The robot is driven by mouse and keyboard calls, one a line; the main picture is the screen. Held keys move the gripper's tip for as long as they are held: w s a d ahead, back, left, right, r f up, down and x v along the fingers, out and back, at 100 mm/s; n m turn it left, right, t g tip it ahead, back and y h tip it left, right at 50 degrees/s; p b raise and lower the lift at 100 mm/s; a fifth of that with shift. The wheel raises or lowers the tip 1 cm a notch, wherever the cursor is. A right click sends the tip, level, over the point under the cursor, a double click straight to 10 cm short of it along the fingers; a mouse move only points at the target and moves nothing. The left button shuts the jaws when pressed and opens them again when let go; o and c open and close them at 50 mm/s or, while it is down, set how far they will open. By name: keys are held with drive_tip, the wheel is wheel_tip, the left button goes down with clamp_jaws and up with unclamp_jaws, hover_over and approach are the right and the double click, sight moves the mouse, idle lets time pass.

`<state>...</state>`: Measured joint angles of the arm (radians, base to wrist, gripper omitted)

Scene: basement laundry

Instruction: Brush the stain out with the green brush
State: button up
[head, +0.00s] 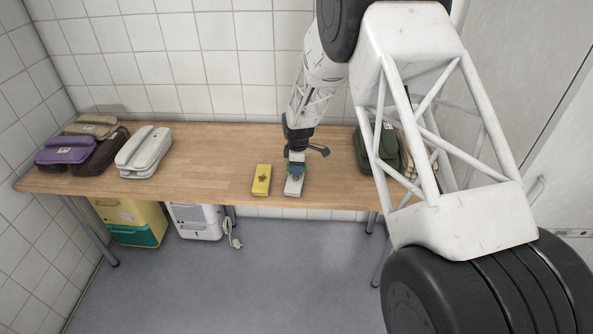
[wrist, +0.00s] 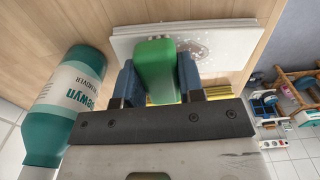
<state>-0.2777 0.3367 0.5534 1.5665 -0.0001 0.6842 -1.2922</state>
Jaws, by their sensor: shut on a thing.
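My gripper (head: 296,158) is over the front middle of the wooden table. In the wrist view its blue fingers (wrist: 158,82) are shut on the green brush (wrist: 155,62). The brush is over a flat white piece (wrist: 130,48), which has a pale grey speckled patch beside the brush. I cannot tell if the bristles touch it. The white piece also shows under my gripper in the head view (head: 293,188). A yellow piece (head: 262,176) with a brown mark lies just left of it; part of its yellow edge (wrist: 222,92) shows behind my gripper.
A teal remover bottle (wrist: 72,105) is close beside my gripper in the wrist view. Purple and brown bundles (head: 66,150) and a white folded item (head: 144,148) are at the table's left. A dark green item (head: 378,148) is at right. The tabletop (head: 215,165) left of the yellow piece is clear.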

sight(295, 184)
drive_tip(key=shift+w, duration=0.4)
drive_tip(key=shift+s+a, duration=0.15)
drive_tip(key=shift+s, duration=1.5)
drive_tip(key=shift+s+a, duration=0.15)
drive_tip(key=shift+s, duration=1.5)
wheel_tip(295, 184, up, 8)
drive_tip(key=shift+s+d, duration=0.1)
drive_tip(key=s+d+f, duration=0.2)
drive_tip(key=s+d, duration=0.5)
drive_tip(key=s, duration=0.1)
drive_tip(key=s+d+f, duration=0.3)
drive_tip(key=s+d, duration=0.4)
drive_tip(key=s, duration=0.1)
drive_tip(key=shift+s+d, duration=0.2)
drive_tip(key=shift+d, duration=0.2)
drive_tip(key=w, duration=0.5)
drive_tip(key=w+a+f, duration=0.1)
drive_tip(key=w, duration=0.4)
drive_tip(key=w+a, duration=0.1)
drive_tip(key=w, duration=0.5)
drive_tip(key=shift+a+f, duration=0.15)
drive_tip(key=shift+f, duration=0.1)
drive_tip(key=shift+s+f, duration=0.1)
